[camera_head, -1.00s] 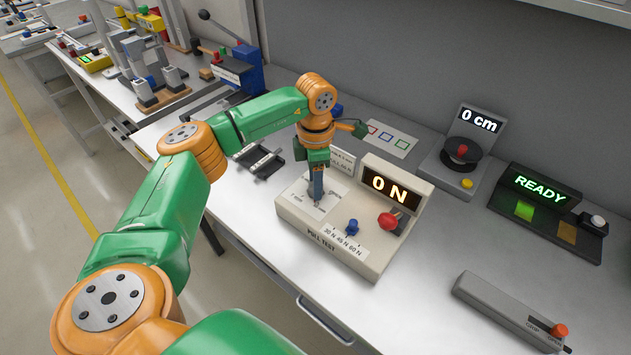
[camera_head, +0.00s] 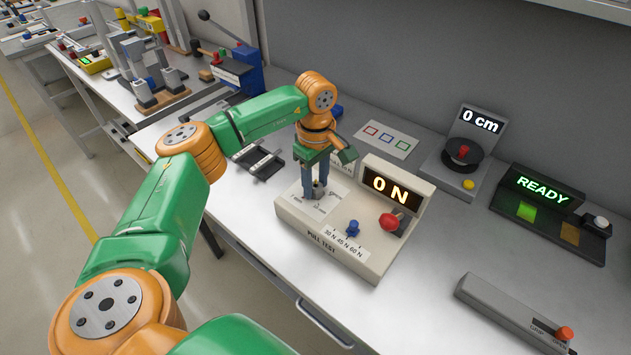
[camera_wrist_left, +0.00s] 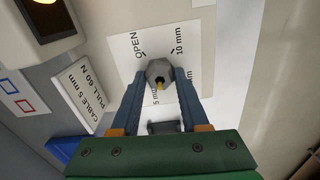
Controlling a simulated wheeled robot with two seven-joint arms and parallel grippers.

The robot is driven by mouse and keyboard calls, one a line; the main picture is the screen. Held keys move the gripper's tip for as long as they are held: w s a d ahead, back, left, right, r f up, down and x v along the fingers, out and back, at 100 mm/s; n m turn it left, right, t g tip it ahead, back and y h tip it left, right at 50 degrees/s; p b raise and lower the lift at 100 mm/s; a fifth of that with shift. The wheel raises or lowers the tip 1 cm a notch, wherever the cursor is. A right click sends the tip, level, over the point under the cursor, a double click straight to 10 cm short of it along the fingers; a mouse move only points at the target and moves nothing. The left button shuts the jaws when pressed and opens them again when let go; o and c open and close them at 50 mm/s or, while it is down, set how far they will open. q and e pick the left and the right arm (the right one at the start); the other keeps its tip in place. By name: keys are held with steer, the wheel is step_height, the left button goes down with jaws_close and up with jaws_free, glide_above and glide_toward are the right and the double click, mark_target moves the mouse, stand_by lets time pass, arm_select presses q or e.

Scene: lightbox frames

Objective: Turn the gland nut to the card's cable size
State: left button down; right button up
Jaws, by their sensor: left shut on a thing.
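The gland nut (camera_wrist_left: 158,68) is a grey faceted piece with a small brass-coloured part at its near side. It stands on a white dial plate (camera_wrist_left: 122,58) marked OPEN, 10 mm and 5 mm; another mark is partly hidden by a finger. My left gripper (camera_head: 318,193) points down over the pull-test box (camera_head: 330,242) and is shut on the nut; its blue-grey fingers (camera_wrist_left: 162,78) lie on either side in the wrist view. The card (camera_wrist_left: 85,94) beside the box reads CABLE 5 mm, PULL 60 N. My right gripper is out of view.
The box carries a display (camera_head: 390,188) reading 0 N, a red knob (camera_head: 390,221) and a blue knob (camera_head: 352,228) by 30, 45 and 60 N marks. To the right are a 0 cm unit (camera_head: 480,122), a READY panel (camera_head: 540,188) and a grey bar (camera_head: 520,308).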

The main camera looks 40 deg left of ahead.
arm_select(q)
steer(key=m, duration=0.4)
steer(key=shift+m, duration=0.3)
steer(key=m, duration=0.4)
steer(key=shift+w+m, duration=0.1)
steer(key=shift+m, duration=0.2)
steer(key=m, duration=0.4)
steer(key=shift+m+b, duration=0.3)
steer(key=shift+m, duration=2)
steer(key=shift+c, duration=2)
jaws_free()
